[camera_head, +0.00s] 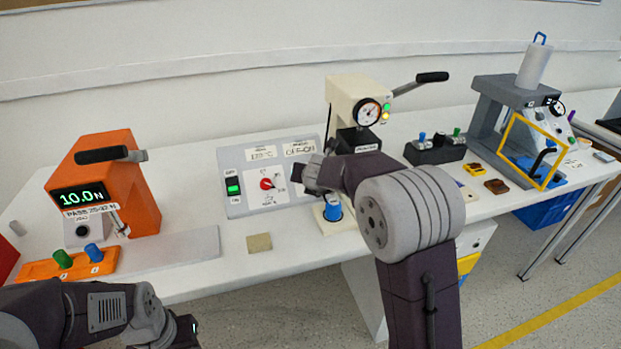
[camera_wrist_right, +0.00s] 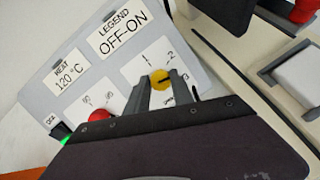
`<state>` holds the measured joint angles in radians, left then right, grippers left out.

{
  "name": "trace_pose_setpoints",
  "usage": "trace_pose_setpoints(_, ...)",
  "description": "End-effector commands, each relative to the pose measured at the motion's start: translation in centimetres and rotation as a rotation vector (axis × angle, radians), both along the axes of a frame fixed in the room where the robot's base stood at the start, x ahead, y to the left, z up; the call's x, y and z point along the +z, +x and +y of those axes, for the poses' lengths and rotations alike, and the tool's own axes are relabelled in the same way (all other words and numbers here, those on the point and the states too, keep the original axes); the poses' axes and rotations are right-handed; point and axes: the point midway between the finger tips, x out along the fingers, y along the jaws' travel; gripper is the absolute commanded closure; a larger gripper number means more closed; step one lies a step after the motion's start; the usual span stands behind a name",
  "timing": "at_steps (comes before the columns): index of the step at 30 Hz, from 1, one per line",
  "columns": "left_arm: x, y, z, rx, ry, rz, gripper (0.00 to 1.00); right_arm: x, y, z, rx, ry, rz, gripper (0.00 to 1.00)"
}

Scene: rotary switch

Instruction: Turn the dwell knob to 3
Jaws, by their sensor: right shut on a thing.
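The grey control panel (camera_head: 240,207) stands on the white bench at the centre of the head view. In the right wrist view the yellow dwell knob (camera_wrist_right: 163,76) sits on a white dial plate with small numbers around it. A dark pointer line crosses the knob; the number it points at is too small to tell surely. My right gripper (camera_wrist_right: 160,86) is shut on the yellow knob, a finger on each side. In the head view my right gripper (camera_head: 306,176) covers this knob. My left gripper (camera_head: 187,332) is low at the bottom edge, away from the panel; its jaws are unclear.
A red knob (camera_head: 266,184) and a green-lit switch (camera_head: 234,187) are on the panel's left. A cream press (camera_head: 352,98) with a gauge stands behind my right arm. An orange tester (camera_head: 133,185) stands left. A beige pad (camera_head: 259,243) lies in front.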

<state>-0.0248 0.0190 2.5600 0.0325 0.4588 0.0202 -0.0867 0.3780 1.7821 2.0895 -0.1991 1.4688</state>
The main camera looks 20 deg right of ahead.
Motion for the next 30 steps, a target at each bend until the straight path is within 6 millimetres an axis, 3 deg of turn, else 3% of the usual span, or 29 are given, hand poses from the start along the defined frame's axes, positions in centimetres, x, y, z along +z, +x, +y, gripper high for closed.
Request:
trace_pose_setpoints(13, 0.66, 0.0, 0.0, 0.0, 0.0, 0.0, 0.64, 0.06, 0.04, 0.04, -0.203, 0.168, 0.008, 1.0)
trace_pose_setpoints(30, 0.77, 0.0, 0.01, 0.0, 0.0, 0.0, 0.64, -0.01, 0.04, 0.04, -0.252, 0.209, 0.009, 1.0)
